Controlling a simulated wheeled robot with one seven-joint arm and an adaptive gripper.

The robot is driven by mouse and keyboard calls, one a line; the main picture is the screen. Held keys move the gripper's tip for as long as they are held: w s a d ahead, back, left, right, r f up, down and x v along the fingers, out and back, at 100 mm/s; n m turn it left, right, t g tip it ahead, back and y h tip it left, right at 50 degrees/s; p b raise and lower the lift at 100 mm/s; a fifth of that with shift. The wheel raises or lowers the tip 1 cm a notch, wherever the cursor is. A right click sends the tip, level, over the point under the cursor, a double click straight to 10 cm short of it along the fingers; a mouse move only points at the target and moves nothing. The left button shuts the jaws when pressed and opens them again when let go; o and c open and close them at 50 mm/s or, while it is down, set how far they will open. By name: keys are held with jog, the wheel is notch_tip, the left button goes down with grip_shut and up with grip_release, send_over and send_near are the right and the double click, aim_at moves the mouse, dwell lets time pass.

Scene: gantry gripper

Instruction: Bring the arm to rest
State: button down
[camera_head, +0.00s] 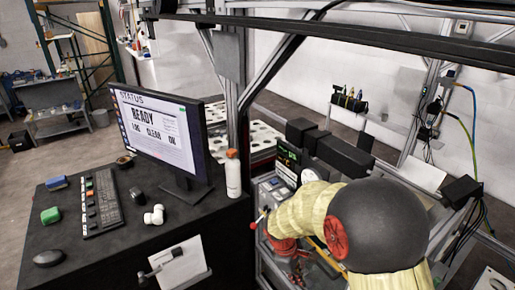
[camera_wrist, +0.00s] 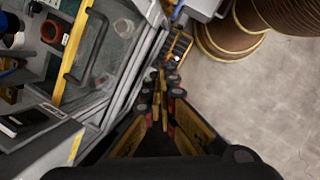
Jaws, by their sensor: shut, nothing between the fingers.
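My gripper (camera_wrist: 160,82) shows in the wrist view, its dark and yellow fingers drawn together at the tips with nothing between them. It is beside a grey machine frame with a yellow edge and a handle (camera_wrist: 84,48), over or near the concrete floor (camera_wrist: 270,110). I cannot tell whether the fingers touch anything. In the head view my arm (camera_head: 300,212), in a cream ribbed sleeve with a dark round joint, reaches in at the lower right beside the gantry equipment. My gripper's fingers cannot be made out there.
A black desk (camera_head: 110,228) at the left holds a monitor (camera_head: 155,130), a keyboard (camera_head: 101,203) and a white bottle (camera_head: 233,174). Metal gantry beams (camera_head: 370,35) cross above. Large brown spools (camera_wrist: 228,38) stand near the gripper in the wrist view; open floor lies right.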

jog(key=s+d+r+m+t+y+b, duration=0.1)
jog(key=s+d+r+m+t+b, duration=0.1)
jog(key=s+r+m+b, duration=0.4)
jog(key=s+d+r+m+t+y+b, duration=0.2)
jog(key=s+r+m+b, duration=0.4)
jog(key=s, duration=0.9)
jog(key=shift+d+r+m+t+b, duration=0.35)
jog(key=shift+d+r+t, duration=0.4)
jog(key=shift+r+t, duration=0.25)
